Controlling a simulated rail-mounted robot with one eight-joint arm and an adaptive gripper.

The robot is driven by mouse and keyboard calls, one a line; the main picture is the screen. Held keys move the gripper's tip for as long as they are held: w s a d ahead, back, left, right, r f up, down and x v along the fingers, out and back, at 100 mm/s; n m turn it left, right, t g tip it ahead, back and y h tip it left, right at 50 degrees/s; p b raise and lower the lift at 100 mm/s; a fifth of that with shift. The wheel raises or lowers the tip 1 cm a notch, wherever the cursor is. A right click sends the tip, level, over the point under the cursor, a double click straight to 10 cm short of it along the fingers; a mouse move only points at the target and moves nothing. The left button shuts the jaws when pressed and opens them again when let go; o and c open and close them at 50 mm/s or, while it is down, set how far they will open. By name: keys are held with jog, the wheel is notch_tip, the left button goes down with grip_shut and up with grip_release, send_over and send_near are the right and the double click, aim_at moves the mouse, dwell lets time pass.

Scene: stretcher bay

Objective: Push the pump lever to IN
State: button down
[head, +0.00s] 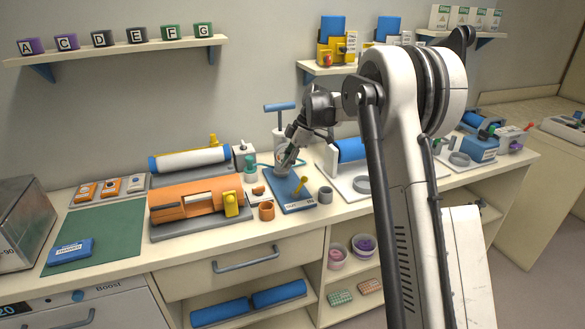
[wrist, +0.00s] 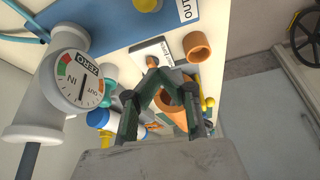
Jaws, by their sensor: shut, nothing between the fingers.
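The pump has a blue base plate (head: 285,190) on the counter, with a yellow lever (head: 299,186) standing tilted near its front end. A blue T-handle (head: 280,107) rises behind. My gripper (head: 284,163) is shut and empty, above the back part of the plate and behind the lever. In the wrist view my shut fingers (wrist: 166,84) point over the counter. The round gauge (wrist: 80,80) reads IN, OUT and ZERO.
An orange device (head: 186,205) with a yellow latch stands left of the pump. An orange cup (head: 266,211) and a grey cup (head: 325,195) flank the plate. A white-framed device with a blue roller (head: 350,150) stands to the right. The green mat (head: 100,232) is mostly clear.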

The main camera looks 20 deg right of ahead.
jog(key=d+r, duration=0.5)
jog(key=d, duration=0.3)
jog(key=shift+r+b, duration=0.2)
jog(key=shift+b, duration=0.25)
jog(key=shift+s, duration=0.1)
jog(key=s+a+r+m+t+h, duration=0.15)
jog(key=s+a+r+m, duration=0.3)
jog(key=s, duration=0.55)
jog(key=s+a+r+m+t+h, duration=0.15)
jog(key=s+a+r+m, duration=0.35)
jog(key=s, duration=0.6)
jog(key=s+a+f+m+t, duration=0.1)
jog(key=s+f+m, duration=0.1)
jog(key=s, duration=0.5)
jog(key=s+a+f+m+t+h, duration=0.1)
jog(key=s+f+m, duration=0.1)
jog(key=s, duration=0.6)
jog(key=s+a+f+m+t+b, duration=0.1)
jog(key=s+f, duration=0.3)
jog(key=s, duration=0.4)
jog(key=shift+a+f+m+t+h, duration=0.3)
jog(key=shift+a+f+m+h, duration=0.1)
jog(key=shift+m, duration=0.45)
